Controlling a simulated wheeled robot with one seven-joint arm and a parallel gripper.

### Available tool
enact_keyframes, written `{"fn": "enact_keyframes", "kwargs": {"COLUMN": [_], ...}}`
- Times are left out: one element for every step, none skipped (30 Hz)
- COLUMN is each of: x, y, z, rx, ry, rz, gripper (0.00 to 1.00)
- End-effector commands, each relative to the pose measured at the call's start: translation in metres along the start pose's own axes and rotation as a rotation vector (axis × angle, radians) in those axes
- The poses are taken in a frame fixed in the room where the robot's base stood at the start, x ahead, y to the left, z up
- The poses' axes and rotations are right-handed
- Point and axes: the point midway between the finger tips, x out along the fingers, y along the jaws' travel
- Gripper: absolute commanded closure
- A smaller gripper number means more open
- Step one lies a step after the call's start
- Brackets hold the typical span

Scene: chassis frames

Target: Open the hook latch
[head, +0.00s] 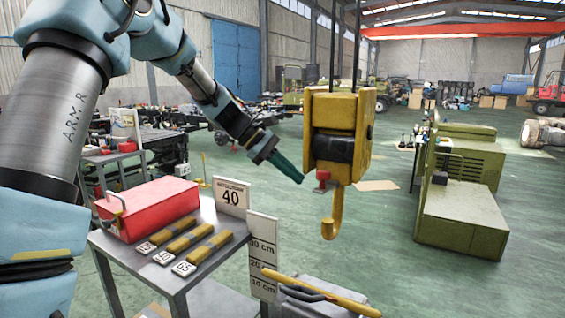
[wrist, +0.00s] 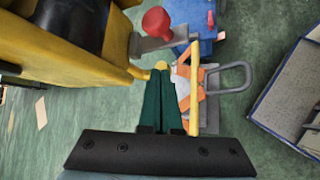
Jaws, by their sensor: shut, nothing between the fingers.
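A yellow crane hook block (head: 340,112) with a dark band hangs from cables right of centre in the head view. Its yellow hook (head: 332,222) hangs below it. A red knob (head: 322,175) sits at the block's lower edge, above the hook. In the wrist view the red knob (wrist: 156,22) stands on a grey latch plate (wrist: 150,44) beside the yellow block (wrist: 60,50). My gripper (head: 301,181) is shut and empty, just left of the knob in the head view. Its green fingers are together in the wrist view (wrist: 161,75), below the knob and apart from it.
A grey table (head: 170,268) at lower left bears a red box (head: 150,208) and several yellow-and-black bars. A yellow-handled bar (head: 320,292) lies on a grey object below the hook. An olive machine (head: 465,215) stands at right. Green floor is open between.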

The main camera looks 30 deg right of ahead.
Motion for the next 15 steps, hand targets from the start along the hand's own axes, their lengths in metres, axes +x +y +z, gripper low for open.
{"fn": "enact_keyframes", "kwargs": {"x": [-0.006, -0.01, -0.014, -0.018, -0.021, -0.025, -0.028, -0.031, -0.034, -0.036, -0.037, -0.039, -0.04, -0.041, -0.042], "y": [0.006, 0.01, 0.015, 0.018, 0.022, 0.026, 0.029, 0.032, 0.034, 0.036, 0.038, 0.04, 0.041, 0.042, 0.042], "z": [-0.006, -0.008, -0.01, -0.012, -0.013, -0.015, -0.016, -0.017, -0.018, -0.018, -0.019, -0.02, -0.02, -0.02, -0.02], "rx": [0.001, 0.001, 0.001, 0.001, 0.001, 0.0, 0.0, 0.001, 0.0, 0.0, 0.0, 0.0, 0.0, -0.001, -0.002], "ry": [0.004, 0.005, 0.004, 0.004, 0.003, 0.004, 0.003, 0.003, 0.003, 0.002, 0.003, 0.003, 0.002, 0.002, 0.001], "rz": [0.005, 0.005, 0.004, 0.004, 0.004, 0.004, 0.003, 0.003, 0.002, 0.002, 0.002, 0.002, 0.002, 0.001, 0.0], "gripper": [1.0, 1.0, 1.0, 1.0, 1.0, 1.0, 1.0, 1.0, 1.0, 1.0, 1.0, 1.0, 1.0, 1.0, 1.0]}}
